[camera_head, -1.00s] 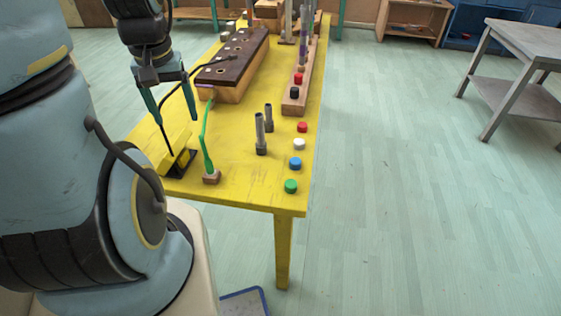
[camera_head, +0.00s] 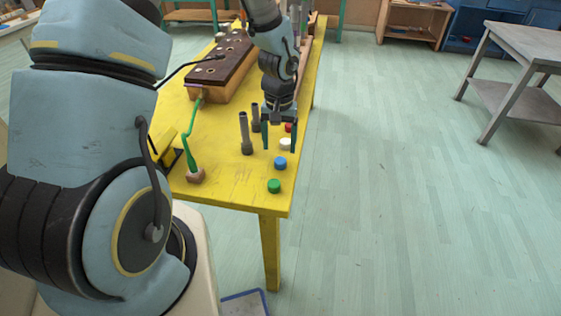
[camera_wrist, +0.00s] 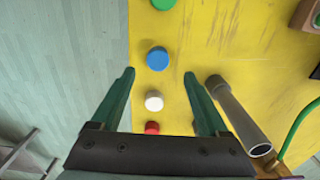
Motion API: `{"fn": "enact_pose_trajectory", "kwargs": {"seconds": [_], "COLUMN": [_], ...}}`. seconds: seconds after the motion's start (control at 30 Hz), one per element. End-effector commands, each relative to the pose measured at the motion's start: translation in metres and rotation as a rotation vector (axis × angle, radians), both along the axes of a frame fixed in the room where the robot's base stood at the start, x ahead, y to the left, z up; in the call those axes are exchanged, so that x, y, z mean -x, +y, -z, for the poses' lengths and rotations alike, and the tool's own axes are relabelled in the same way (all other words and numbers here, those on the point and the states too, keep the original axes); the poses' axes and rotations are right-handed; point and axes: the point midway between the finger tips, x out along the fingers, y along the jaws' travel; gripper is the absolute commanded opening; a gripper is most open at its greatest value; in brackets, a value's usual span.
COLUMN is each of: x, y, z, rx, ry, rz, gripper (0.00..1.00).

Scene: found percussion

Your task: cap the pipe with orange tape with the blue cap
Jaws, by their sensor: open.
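The blue cap (camera_head: 280,163) stands on the yellow table near its right edge, between the green and white caps. In the wrist view, the blue cap (camera_wrist: 157,59) lies centred between and just beyond the fingertips. My gripper (camera_head: 279,149) is open and empty above the row of caps, and its fingers (camera_wrist: 159,74) are spread wide. Two grey pipes stand upright left of the gripper, a nearer one (camera_head: 246,135) and a farther one (camera_head: 256,117). I cannot make out orange tape on any pipe.
A green cap (camera_head: 274,186), a white cap (camera_head: 286,145) and a red cap (camera_wrist: 152,127) share the row. A green stick on a small base (camera_head: 195,176) stands left. A dark-topped block with holes (camera_head: 222,62) is farther back. Bare table (camera_head: 225,165) lies between.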

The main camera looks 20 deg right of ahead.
Motion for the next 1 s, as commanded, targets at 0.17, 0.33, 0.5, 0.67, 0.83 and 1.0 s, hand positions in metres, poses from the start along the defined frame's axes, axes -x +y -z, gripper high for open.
{"fn": "enact_pose_trajectory", "kwargs": {"seconds": [0.17, 0.33, 0.5, 0.67, 0.83, 1.0], "x": [0.004, 0.007, 0.006, 0.006, 0.006, 0.006], "y": [-0.001, -0.002, -0.002, -0.002, -0.002, -0.002], "z": [0.013, 0.036, 0.05, 0.053, 0.053, 0.053], "rx": [-0.001, -0.001, 0.0, 0.001, 0.001, 0.0], "ry": [0.003, 0.002, -0.001, -0.002, -0.002, -0.001], "rz": [0.002, 0.001, 0.0, -0.001, -0.001, 0.0], "gripper": [0.78, 0.78, 0.78, 0.78, 0.7, 0.51]}}
